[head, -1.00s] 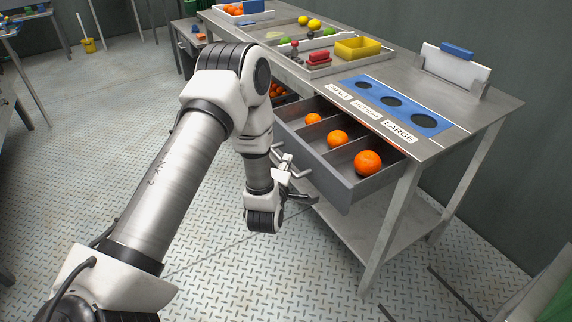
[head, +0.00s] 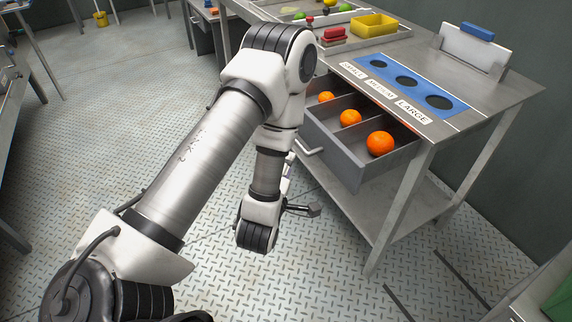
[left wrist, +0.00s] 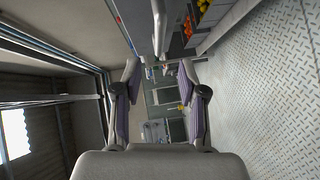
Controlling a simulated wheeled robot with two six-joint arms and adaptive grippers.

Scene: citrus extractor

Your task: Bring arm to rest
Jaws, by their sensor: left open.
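My left arm reaches in from the lower left of the head view, and its gripper (head: 300,209) hangs over the floor in front of the open drawer, apart from the drawer's handle. Much of this gripper is hidden behind my own wrist. In the left wrist view its two fingers (left wrist: 159,95) are spread apart with nothing between them. The grey drawer (head: 345,163) stands open with three oranges in separate compartments: a small one (head: 326,97), a medium one (head: 350,118) and a large one (head: 380,144). My right gripper is not in view.
The steel table (head: 500,95) carries a blue sizing plate (head: 420,86) with three holes, labels, a yellow bin (head: 374,26), a red object (head: 334,34) and a white board with a blue top (head: 473,48). Open patterned floor (head: 130,110) lies left of the table.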

